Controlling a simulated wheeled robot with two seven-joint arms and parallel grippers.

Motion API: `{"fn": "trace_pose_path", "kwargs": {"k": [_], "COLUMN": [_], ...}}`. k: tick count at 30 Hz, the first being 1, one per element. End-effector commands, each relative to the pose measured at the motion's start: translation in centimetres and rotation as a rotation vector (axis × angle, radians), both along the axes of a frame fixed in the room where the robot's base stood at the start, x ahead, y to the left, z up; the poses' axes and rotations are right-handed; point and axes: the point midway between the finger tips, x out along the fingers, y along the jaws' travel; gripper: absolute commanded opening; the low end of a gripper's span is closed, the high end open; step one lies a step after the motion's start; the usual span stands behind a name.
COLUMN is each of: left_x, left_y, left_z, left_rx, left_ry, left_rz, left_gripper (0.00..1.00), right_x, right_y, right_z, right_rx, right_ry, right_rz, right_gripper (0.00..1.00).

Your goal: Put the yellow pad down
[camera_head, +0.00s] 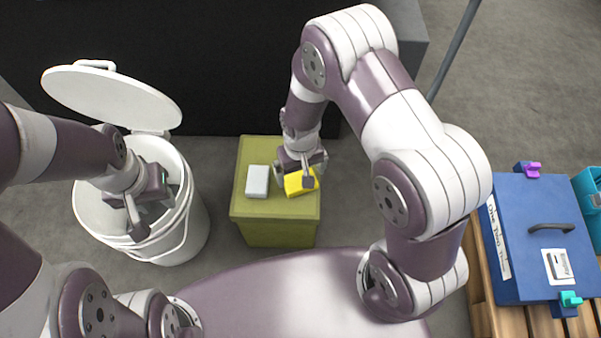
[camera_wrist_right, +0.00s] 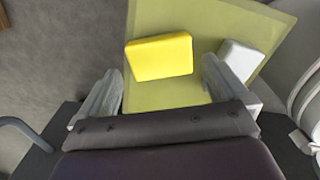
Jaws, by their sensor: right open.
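The yellow pad (camera_head: 299,184) lies on top of a green box-shaped stand (camera_head: 262,210), partly hidden by my right gripper (camera_head: 303,179) in the head view. In the right wrist view the yellow pad (camera_wrist_right: 159,57) rests on the green top (camera_wrist_right: 200,18), ahead of the right gripper's fingers (camera_wrist_right: 163,92). Those fingers are apart and nothing is between them. My left gripper (camera_head: 140,217) is over the open white bucket (camera_head: 178,235) on the left; whether its jaws are open is unclear.
A white pad (camera_head: 257,181) lies on the green top, left of the yellow one. The bucket's lid (camera_head: 112,97) is tilted up behind it. A blue case (camera_head: 545,235) with a dark handle sits on a wooden pallet (camera_head: 512,322) at right. A black block stands behind.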

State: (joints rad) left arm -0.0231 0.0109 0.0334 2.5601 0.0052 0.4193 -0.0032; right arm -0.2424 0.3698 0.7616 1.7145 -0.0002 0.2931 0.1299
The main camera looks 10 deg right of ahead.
Motion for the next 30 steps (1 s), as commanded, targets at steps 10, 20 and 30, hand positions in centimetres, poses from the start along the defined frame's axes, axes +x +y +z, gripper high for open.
{"fn": "trace_pose_path", "kwargs": {"k": [10, 20, 30], "left_x": [0.0, 0.0, 0.0], "left_y": [0.0, 0.0, 0.0], "left_z": [4.6, 4.5, 4.5], "left_rx": [0.0, 0.0, 0.0], "left_ry": [0.0, 0.0, 0.0], "left_rz": [0.0, 0.0, 0.0], "left_gripper": [0.4, 0.4, 0.4], "right_x": [0.0, -6.2, -8.3], "right_y": [0.0, -6.4, -7.3], "right_z": [7.7, 20.0, 21.3], "right_rx": [0.0, 0.012, 0.009], "right_ry": [-0.001, -0.103, -0.116], "right_rz": [-0.001, -0.08, -0.091], "right_gripper": [1.0, 1.0, 1.0]}}
